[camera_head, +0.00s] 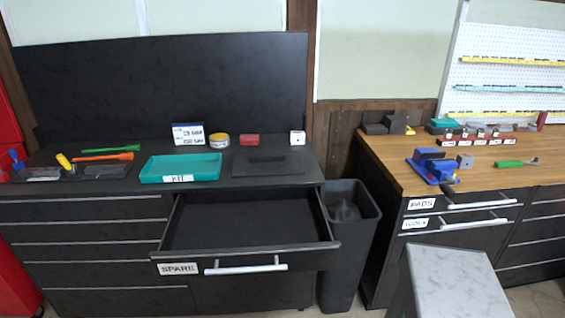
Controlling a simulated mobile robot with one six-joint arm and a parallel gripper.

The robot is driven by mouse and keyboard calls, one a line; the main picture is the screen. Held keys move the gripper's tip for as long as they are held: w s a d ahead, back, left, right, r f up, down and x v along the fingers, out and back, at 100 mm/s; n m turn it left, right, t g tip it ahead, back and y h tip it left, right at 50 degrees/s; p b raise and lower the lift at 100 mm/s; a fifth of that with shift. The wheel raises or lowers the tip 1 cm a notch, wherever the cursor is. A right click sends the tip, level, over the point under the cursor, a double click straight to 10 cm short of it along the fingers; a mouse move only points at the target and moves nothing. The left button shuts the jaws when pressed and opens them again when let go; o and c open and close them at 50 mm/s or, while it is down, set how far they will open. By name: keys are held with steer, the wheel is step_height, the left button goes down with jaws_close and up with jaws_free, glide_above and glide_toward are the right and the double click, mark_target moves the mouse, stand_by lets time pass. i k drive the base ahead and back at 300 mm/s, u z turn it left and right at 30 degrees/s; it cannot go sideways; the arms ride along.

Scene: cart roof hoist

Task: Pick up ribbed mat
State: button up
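A thin dark grey mat (268,164) lies flat on the black counter, right of the green tray; a small dark piece seems to lie on it. It may be the ribbed mat, but I cannot make out ribs at this size. My gripper is not in view, and nothing shows touching the mat.
A green tray labelled KIT (181,168) stands left of the mat. The SPARE drawer (246,262) is pulled open below and looks empty. A red box (250,140), a yellow-banded tin (219,141) and a white block (297,138) stand behind. A black bin (346,240) and grey-topped stool (460,280) are to the right.

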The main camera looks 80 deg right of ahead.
mark_target(256, 164)
steer(key=z, duration=0.75)
steer(key=i, duration=0.95)
steer(key=z, duration=0.15)
